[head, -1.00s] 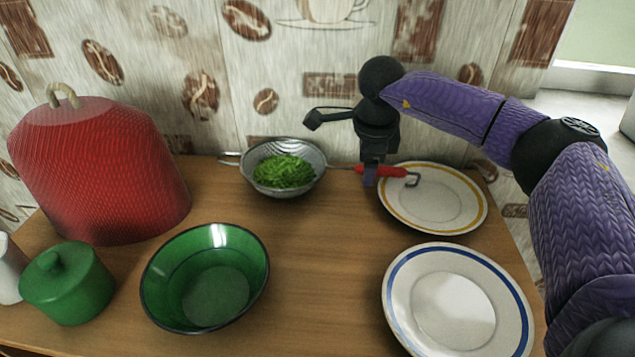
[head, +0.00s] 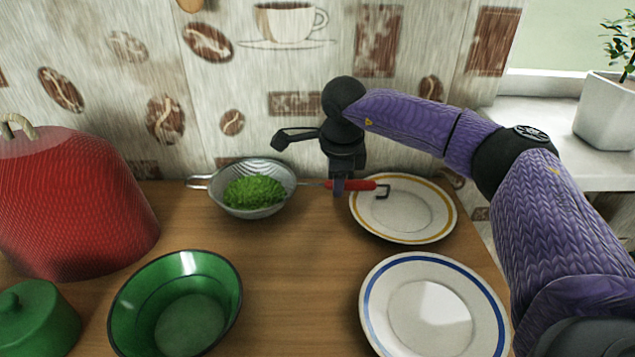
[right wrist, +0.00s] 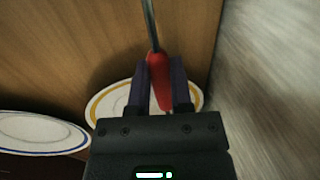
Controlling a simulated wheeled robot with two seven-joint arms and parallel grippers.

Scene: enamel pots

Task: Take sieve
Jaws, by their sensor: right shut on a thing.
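The sieve (head: 284,176) is a metal mesh bowl with a red handle and holds chopped green bits (head: 254,191). It is at the back of the table near the wall. My right gripper (head: 339,188) is shut on the red handle, close to where it meets the metal rod. In the right wrist view the red handle (right wrist: 158,82) lies between the two fingers (right wrist: 161,88), and the metal rod runs on upward. Whether the sieve bowl touches the table is hard to tell. My left gripper is not in view.
A yellow-rimmed plate (head: 420,222) lies under the handle's end, and a blue-rimmed plate (head: 432,312) is in front of it. A green bowl (head: 130,310), a green lidded pot (head: 38,325) and a red cover (head: 75,205) stand left. The table middle (head: 295,270) is clear.

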